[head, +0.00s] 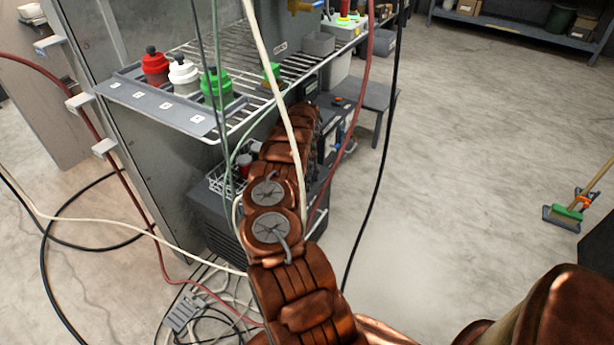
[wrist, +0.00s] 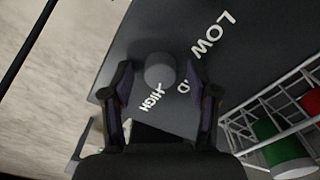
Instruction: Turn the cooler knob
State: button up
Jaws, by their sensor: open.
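The cooler knob (wrist: 160,70) is a small round grey knob on a dark panel (wrist: 150,28) in the wrist view. White letters reading LOW and HIGH stand around it, and another label is partly hidden by a finger. My gripper (wrist: 159,78) is open, with one dark finger on each side of the knob. I cannot tell whether either finger touches it. In the head view, the dark grey cooler (head: 212,232) stands low under the wire shelf. My arm hides much of it, and the knob and gripper cannot be made out there.
The wire shelf (head: 262,78) with red, white and green bottles overhangs the cooler. Hoses and cables hang across my arm. A white wire rack (wrist: 268,112) with red and green cans is beside the panel. Tangled cables (head: 205,310) lie on the floor; open floor is at right.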

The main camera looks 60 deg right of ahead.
jog(key=shift+r, duration=0.1)
notch_tip(320, 180, up, 7)
jog(key=shift+f, duration=0.15)
jog(key=shift+r, duration=0.3)
jog(key=shift+s, duration=0.1)
dwell(0.5)
